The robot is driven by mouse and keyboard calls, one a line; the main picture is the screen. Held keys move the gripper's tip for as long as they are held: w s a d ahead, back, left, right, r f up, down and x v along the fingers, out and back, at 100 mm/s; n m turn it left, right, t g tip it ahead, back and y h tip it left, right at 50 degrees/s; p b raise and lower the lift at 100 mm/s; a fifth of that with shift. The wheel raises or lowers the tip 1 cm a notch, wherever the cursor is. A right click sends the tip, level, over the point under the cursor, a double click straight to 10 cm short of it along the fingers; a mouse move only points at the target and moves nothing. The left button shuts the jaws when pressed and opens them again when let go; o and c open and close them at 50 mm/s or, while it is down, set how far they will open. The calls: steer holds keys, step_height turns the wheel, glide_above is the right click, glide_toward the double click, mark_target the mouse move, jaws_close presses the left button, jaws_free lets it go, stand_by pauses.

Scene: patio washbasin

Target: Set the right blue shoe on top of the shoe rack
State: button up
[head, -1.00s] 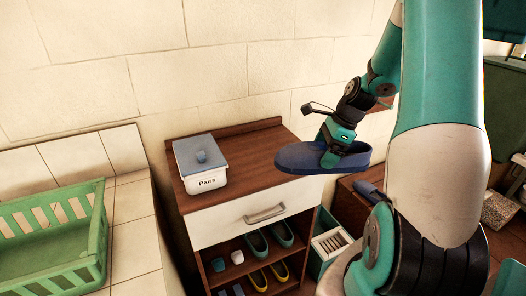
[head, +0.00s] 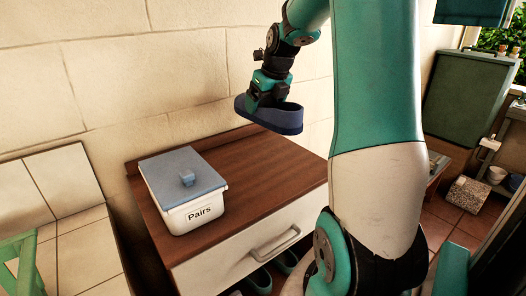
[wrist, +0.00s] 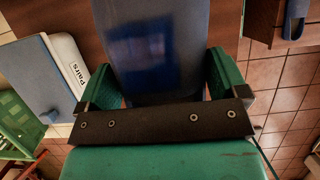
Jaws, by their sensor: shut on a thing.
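My gripper (head: 268,92) is shut on a blue shoe (head: 280,118) and holds it in the air above the rack's top. In the wrist view the shoe (wrist: 150,40) fills the space between the two green fingers (wrist: 158,88). The wooden shoe rack (head: 262,165) has a brown top with a low back ledge and a white drawer front below. The right part of its top is bare. A gap shows between the shoe's sole and the top in the head view.
A white box marked "Pairs" (head: 195,217) with a blue lid stands on the rack's left part. Another blue item (wrist: 296,15), perhaps a shoe, lies on a low brown surface. The wall is close behind.

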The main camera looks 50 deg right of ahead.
step_height(320, 180, down, 14)
stand_by(0.4)
steer(key=o, duration=0.8)
steer(key=shift+c, duration=0.2)
steer(key=shift+r, duration=0.1)
